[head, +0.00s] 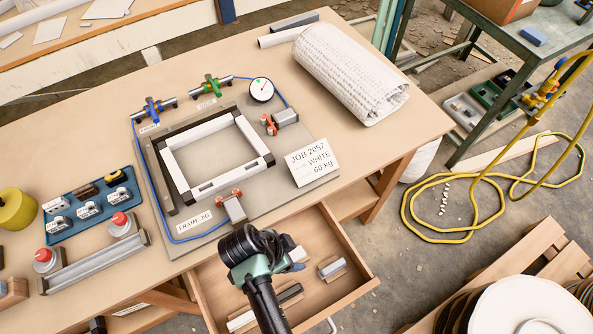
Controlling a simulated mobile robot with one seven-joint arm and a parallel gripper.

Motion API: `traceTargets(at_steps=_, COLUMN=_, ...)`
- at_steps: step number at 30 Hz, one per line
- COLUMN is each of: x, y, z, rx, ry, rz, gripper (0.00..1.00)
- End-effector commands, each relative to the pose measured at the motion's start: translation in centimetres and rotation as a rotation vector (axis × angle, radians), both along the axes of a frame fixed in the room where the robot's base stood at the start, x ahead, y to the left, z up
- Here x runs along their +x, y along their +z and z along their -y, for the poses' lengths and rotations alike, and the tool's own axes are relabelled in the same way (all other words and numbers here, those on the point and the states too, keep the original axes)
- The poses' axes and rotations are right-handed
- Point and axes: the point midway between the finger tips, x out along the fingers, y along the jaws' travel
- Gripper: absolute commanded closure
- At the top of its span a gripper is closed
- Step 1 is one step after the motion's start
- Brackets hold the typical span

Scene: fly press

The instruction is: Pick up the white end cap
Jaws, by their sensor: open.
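A blue tray (66,236) lies on the bench at the left, with small end caps in its compartments and labels too small to read. A white end cap (54,204) appears at the tray's left end, beside darker and brown ones. My gripper (268,252) is over the open drawer at the bench's front edge, well to the right of the tray. The gripper is open, and its fingertips are largely hidden by my wrist. I see nothing held in it.
A white frame (167,160) sits in the jig, with clamps and a dial gauge (261,90) around it. The open drawer (358,284) holds several small pieces. Red-topped buttons (121,220) stand near the tray. A white roll (350,75) lies at the back right.

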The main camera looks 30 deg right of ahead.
Motion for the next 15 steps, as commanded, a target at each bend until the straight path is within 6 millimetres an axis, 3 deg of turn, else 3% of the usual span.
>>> traceTargets(at_steps=4, x=0.0, y=-1.7, z=0.7, rx=0.001, ry=-0.002, rz=-0.001, gripper=0.28)
traceTargets(at_steps=12, x=0.1, y=-1.9, z=0.8, rx=0.0, ry=-0.001, rz=0.001, gripper=0.28)
traceTargets(at_steps=15, x=0.1, y=-1.9, z=0.8, rx=0.0, ry=-0.001, rz=0.001, gripper=0.44)
